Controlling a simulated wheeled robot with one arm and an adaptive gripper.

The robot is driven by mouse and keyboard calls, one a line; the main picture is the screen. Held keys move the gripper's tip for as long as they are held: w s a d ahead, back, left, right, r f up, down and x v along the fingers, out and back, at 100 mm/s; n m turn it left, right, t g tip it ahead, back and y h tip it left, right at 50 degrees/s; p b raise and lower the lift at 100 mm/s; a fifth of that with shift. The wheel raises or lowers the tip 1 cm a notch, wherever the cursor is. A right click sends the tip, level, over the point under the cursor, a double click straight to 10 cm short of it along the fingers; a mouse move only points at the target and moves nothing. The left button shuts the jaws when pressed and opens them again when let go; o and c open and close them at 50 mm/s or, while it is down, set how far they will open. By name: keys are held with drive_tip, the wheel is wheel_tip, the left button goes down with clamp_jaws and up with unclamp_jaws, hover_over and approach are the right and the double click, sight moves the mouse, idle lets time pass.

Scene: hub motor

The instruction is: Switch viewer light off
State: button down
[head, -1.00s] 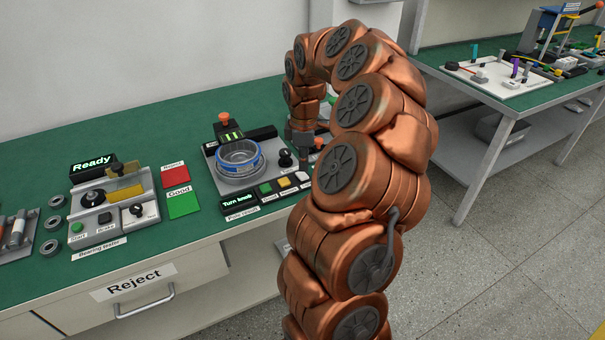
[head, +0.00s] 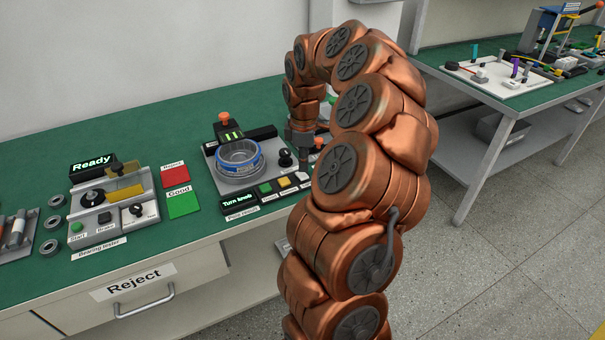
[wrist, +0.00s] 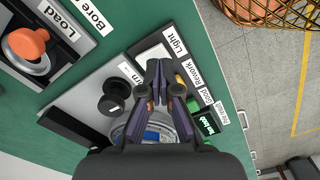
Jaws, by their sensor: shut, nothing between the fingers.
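The viewer station (head: 228,187) is a grey plate with a blue-rimmed metal bowl (head: 240,160), a black knob (head: 285,158) and a lit "Turn bowl" display (head: 239,200). In the wrist view, a "Light" label (wrist: 176,42) lies beside a pale, dark-edged control (wrist: 155,52). My gripper (wrist: 160,68) is shut and empty, its tips over the near end of this control. Whether they touch it, and the state of the light, I cannot tell. In the head view my gripper (head: 304,160) points down at the station's right side, partly hidden by my arm.
Green (head: 265,188) and yellow (head: 284,181) buttons line the station's front edge. An orange knob (wrist: 28,44) stands by the "Load" label. A bearing tester (head: 110,205) is to the left. A wire basket (wrist: 270,10) shows beyond the bench edge.

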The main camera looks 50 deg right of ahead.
sight(303, 176)
drive_tip(key=shift+f+b, duration=0.6)
drive_tip(key=shift+f, duration=0.65)
idle(0.9)
drive_tip(key=shift+r+p, duration=1.5)
drive_tip(key=shift+r, duration=2)
drive_tip(key=s+a+r+m+p, duration=0.1)
drive_tip(key=s+a+r, duration=0.15)
drive_tip(key=a, duration=0.55)
drive_tip(key=s+a+r+p, duration=0.1)
drive_tip(key=a+r, duration=0.2)
drive_tip(key=a, duration=0.4)
drive_tip(key=s+a+r+m+p, duration=0.1)
drive_tip(key=s+a+r, duration=0.15)
drive_tip(key=a, duration=0.55)
drive_tip(key=s+a+m+g+p, duration=0.1)
drive_tip(key=s+a+m, duration=0.2)
drive_tip(key=s, duration=0.6)
drive_tip(key=s+a+m+p, duration=0.2)
drive_tip(key=s+a+m, duration=0.1)
drive_tip(key=s+a, duration=0.3)
drive_tip(key=s, duration=0.2)
drive_tip(key=shift+s+a+g, duration=0.2)
drive_tip(key=shift+s+g, duration=0.2)
